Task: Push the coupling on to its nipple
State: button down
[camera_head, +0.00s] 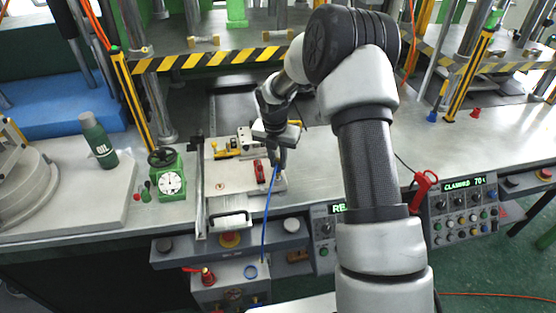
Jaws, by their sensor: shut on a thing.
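My gripper (279,155) is over the right end of a metal fixture plate (232,186) on the bench. It is shut on the coupling, a small dark piece at the top end of a blue hose (270,205). The coupling is mostly hidden by the fingers. The hose runs down from it over the bench's front edge to a panel below. The nipple cannot be made out, so whether the coupling touches it cannot be told. A red part (259,171) stands just left of the fingers.
A yellow clamp (225,150) sits left of my gripper on the plate. A green dial gauge (171,184) and an oil bottle (98,140) stand further left. A striped bar (210,60) crosses behind. Control boxes (460,210) line the front right.

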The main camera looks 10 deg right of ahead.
jog(key=shift+f+b, duration=0.65)
jog(key=shift+f, duration=0.6)
jog(key=c, duration=1.5)
grip_release()
jog(key=shift+c, duration=0.2)
